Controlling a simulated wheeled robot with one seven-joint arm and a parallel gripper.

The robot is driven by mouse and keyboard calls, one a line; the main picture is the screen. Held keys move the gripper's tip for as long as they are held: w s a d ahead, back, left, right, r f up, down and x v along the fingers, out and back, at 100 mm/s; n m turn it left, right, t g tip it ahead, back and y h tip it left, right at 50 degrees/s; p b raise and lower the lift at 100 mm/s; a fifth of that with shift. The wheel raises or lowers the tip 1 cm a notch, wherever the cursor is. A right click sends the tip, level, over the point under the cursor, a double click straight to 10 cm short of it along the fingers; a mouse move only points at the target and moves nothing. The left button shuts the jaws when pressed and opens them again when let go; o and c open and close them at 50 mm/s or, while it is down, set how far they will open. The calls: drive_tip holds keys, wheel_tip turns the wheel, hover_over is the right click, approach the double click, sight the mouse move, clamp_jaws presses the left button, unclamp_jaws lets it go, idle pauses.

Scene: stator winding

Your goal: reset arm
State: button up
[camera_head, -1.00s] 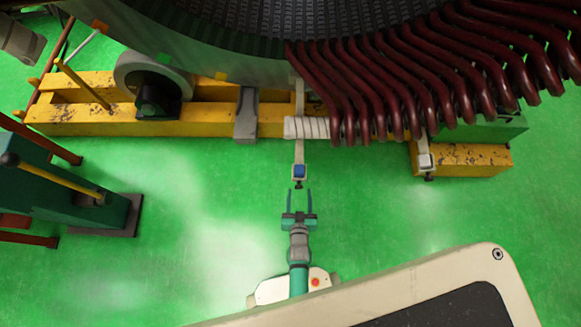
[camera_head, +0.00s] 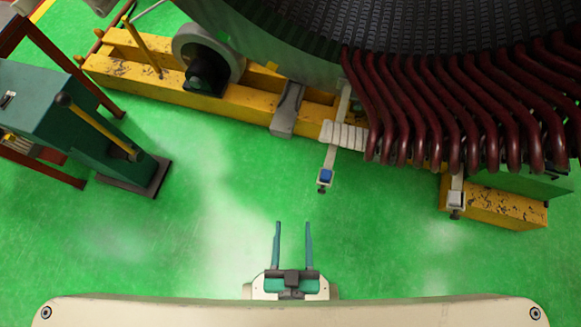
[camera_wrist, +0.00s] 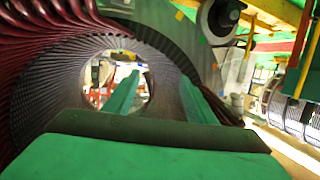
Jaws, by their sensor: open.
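My gripper (camera_head: 292,232) is in the lower middle of the head view, over the green floor. Its two long teal fingers point up the picture and are apart, with nothing between them. The fingers also show in the wrist view (camera_wrist: 160,98), aimed toward the round opening of the stator. In the head view the gripper stands clear of the stator and of the blue-tipped clamp (camera_head: 325,177) above it to the right.
The stator (camera_head: 290,40) with dark red coils (camera_head: 450,110) fills the upper right. It rests on a yellow base (camera_head: 235,105). A green machine with a lever (camera_head: 60,110) stands at left. The green floor (camera_head: 420,255) around my gripper is free.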

drive_tip(key=shift+y, duration=0.3)
drive_tip(key=r, duration=0.4)
drive_tip(key=shift+s+a+r, duration=0.2)
drive_tip(key=shift+s+a, duration=0.1)
drive_tip(key=shift+s, duration=0.1)
idle(0.6)
